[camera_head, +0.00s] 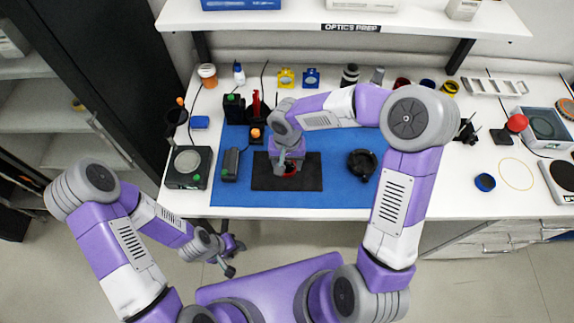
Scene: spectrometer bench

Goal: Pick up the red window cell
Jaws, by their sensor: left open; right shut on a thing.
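The red window cell (291,170) shows as a small red piece low over the black mat (311,183), partly hidden by my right gripper. My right gripper (284,171) reaches down over the black mat from above and is shut on the red window cell. I cannot tell whether the cell touches the mat. My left gripper (230,270) is open and empty, below and in front of the bench's front edge, away from the objects.
A blue mat (335,200) lies under the black mat. A black ring-shaped part (362,164) stands to the right, and a dark box (230,165) to the left. Yellow (286,78) and blue (311,77) holders stand behind. My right arm crosses above the bench.

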